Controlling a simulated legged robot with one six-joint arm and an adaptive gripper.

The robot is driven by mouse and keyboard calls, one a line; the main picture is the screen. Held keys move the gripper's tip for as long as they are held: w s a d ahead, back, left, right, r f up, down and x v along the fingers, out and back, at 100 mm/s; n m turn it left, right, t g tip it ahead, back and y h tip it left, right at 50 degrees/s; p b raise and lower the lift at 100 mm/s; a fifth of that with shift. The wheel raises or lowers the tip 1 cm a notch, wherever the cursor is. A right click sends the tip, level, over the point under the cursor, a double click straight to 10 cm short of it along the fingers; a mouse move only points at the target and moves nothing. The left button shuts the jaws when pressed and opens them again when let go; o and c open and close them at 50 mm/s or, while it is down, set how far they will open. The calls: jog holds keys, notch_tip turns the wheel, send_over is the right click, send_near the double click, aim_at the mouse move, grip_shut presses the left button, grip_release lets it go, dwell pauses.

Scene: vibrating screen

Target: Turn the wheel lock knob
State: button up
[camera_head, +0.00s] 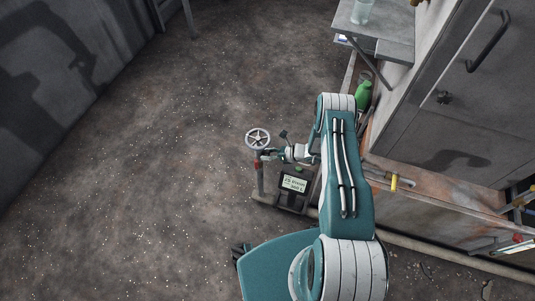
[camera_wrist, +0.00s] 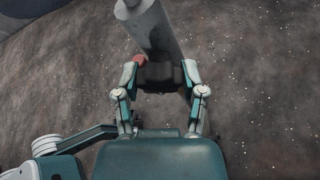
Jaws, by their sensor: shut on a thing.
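A grey spoked handwheel (camera_head: 258,138) tops an upright pipe (camera_head: 260,182). A small red part (camera_head: 256,164) shows on the pipe below the wheel; I take it to be the wheel lock knob. My gripper (camera_head: 265,153) reaches in from the right at the pipe, just under the wheel. In the wrist view, my gripper (camera_wrist: 161,73) is shut against the side of the pipe (camera_wrist: 155,32). The red knob (camera_wrist: 140,60) peeks out by the left fingertip; the rest is hidden behind dark finger pads. The handwheel is not recognisable in the wrist view.
A black box with a lit display (camera_head: 294,184) stands right of the pipe, beneath my arm. A green bottle (camera_head: 363,93) and grey cabinets (camera_head: 450,120) line the right. A yellow-handled valve (camera_head: 395,182) sits low on the right. The floor at left is open.

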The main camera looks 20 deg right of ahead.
jog(key=m+y, duration=0.1)
jog(key=m, duration=0.1)
jog(key=m+g+y, duration=0.1)
jog(key=m, duration=0.1)
jog(key=shift+w+m+g, duration=0.2)
jog(key=shift+m+g, duration=0.1)
jog(key=shift+d, duration=0.1)
dwell(0.4)
jog(key=o, duration=1.2)
jog(key=shift+c, duration=0.2)
jog(key=shift+s, duration=0.1)
jog(key=v, duration=1.2)
jog(key=shift+f, duration=0.1)
jog(key=shift+c, duration=0.2)
